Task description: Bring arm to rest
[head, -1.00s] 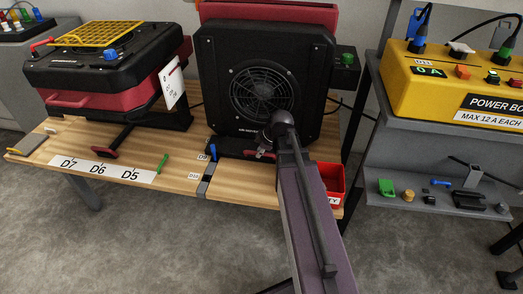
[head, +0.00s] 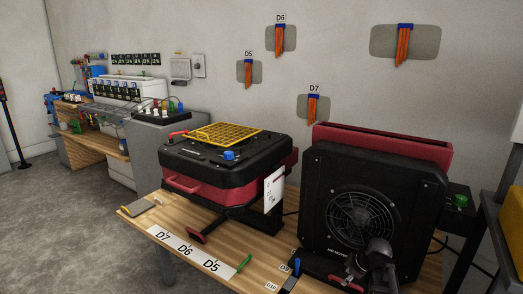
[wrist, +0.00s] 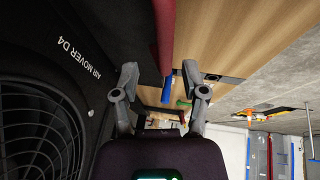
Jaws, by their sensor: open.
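My gripper (wrist: 160,74) is open and empty in the wrist view, its two fingers spread apart. It is beside the black air mover (head: 362,205), marked D4 in the wrist view. A red bar (wrist: 165,35) runs just ahead of the fingers. A blue peg (wrist: 167,88) and a green piece (wrist: 183,104) show between or beyond the fingers, and I cannot tell how far off they are. In the head view my dark arm end is in front of the fan's lower part, at the bottom right, and the fingers are not clear there.
The wooden table (head: 150,212) carries a black and red machine (head: 225,160) with a yellow grid, and a white label strip (head: 185,250). Orange bundles (head: 281,38) hang on the wall. A grey shelf post (head: 497,235) stands at the right. Open floor lies at the left.

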